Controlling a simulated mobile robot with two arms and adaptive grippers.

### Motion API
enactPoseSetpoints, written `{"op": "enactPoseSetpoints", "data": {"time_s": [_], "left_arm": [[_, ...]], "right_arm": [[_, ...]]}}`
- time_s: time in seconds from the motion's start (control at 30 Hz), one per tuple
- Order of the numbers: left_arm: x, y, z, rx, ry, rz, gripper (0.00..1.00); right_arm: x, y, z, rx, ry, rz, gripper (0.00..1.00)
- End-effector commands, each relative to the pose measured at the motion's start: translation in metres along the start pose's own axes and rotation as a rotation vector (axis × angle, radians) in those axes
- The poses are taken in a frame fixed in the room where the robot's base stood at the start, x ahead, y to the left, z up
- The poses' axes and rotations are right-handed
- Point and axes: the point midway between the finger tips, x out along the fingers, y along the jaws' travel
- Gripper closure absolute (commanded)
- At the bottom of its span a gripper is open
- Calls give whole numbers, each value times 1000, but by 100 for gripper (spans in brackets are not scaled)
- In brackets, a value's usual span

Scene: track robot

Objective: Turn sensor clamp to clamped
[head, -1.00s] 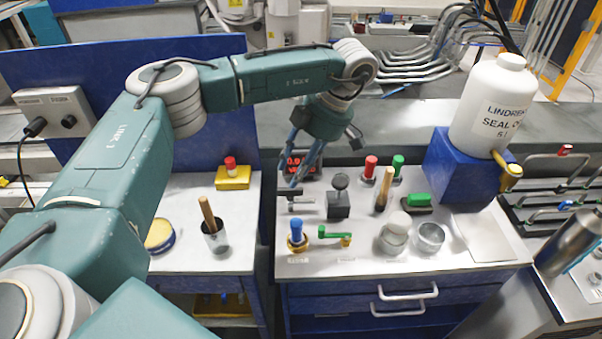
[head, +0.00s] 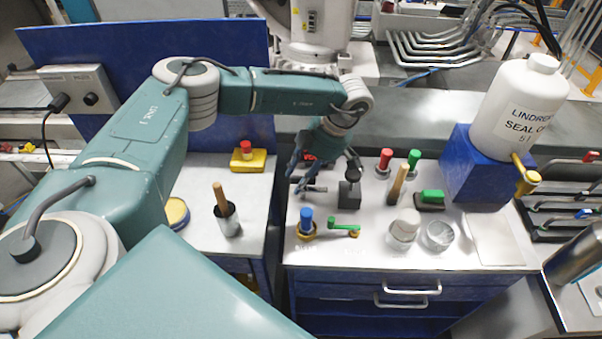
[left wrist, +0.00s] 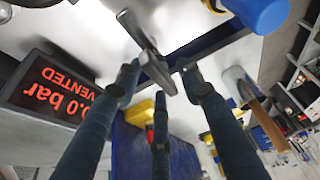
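My left gripper (head: 298,172) reaches down over the back left of the right-hand bench. In the left wrist view its blue fingers (left wrist: 160,80) are spread apart with nothing between them. A grey T-shaped handle (left wrist: 148,48), which seems to be the sensor clamp, lies just beyond the fingertips; I cannot tell whether they touch it. In the head view this dark handle (head: 314,188) shows just below and right of the fingers, partly hidden by them. No label on it is readable. My right gripper is not in view.
A display reading 0.0 bar VENTED (left wrist: 58,86) stands beside the handle. A black block with a ball knob (head: 349,192), a blue-topped valve (head: 306,224) and a green lever (head: 343,226) are close by. Right of them are several knobs and a white bottle (head: 520,105).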

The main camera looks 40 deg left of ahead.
Motion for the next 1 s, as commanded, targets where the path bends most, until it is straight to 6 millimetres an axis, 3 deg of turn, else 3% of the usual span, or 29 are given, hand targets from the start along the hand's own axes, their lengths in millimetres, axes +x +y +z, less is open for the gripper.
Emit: {"op": "enactPoseSetpoints", "data": {"time_s": [0.1,0.27,0.47,0.5,1.0], "left_arm": [[3,0,0,0,0,0,62],[3,0,0,0,0,0,62],[2,0,0,0,0,-1,98],[2,0,0,0,1,-1,100],[4,-1,0,119,3,45,100]], "right_arm": [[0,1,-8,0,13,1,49],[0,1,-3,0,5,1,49],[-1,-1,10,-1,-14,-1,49],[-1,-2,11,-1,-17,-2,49],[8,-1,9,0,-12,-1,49]]}}
